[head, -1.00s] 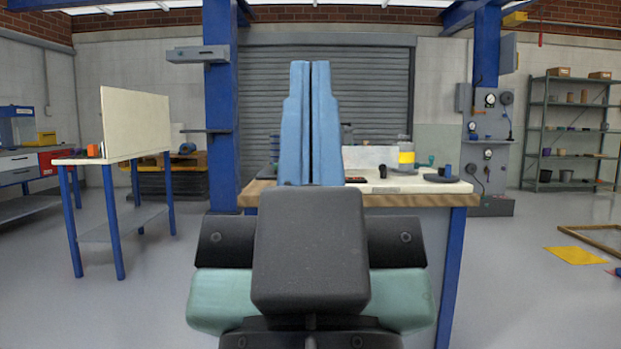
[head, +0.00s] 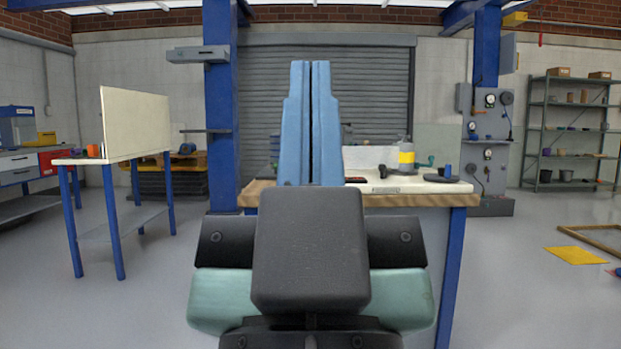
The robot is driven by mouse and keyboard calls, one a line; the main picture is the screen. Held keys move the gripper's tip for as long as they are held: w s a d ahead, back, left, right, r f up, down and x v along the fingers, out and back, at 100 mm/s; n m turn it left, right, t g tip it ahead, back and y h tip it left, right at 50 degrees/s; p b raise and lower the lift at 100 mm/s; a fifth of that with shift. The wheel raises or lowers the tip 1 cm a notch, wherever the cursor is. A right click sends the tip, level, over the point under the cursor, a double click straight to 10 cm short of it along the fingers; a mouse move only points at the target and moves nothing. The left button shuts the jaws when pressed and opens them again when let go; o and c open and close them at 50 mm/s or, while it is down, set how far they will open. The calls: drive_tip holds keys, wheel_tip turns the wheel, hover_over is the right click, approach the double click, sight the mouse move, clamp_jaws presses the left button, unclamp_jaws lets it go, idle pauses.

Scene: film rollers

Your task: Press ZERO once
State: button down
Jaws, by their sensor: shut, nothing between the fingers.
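My gripper (head: 310,68) stands upright in the middle of the head view. Its two blue fingers are shut against each other with nothing between them. No button or label reading ZERO can be made out. A workbench (head: 425,199) with a white top and wooden edge stands behind my gripper, which hides part of it. On the bench, a small dark flat item with a red part (head: 356,180) shows just right of the fingers; I cannot tell what it is.
A blue-legged table (head: 90,160) with an upright board is at left. A shelf rack (head: 535,130) is at far right.

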drive_tip(key=shift+r, duration=0.1)
wheel_tip(320, 180, up, 48)
drive_tip(key=p, duration=4.8)
drive_tip(key=shift+w, duration=0.1)
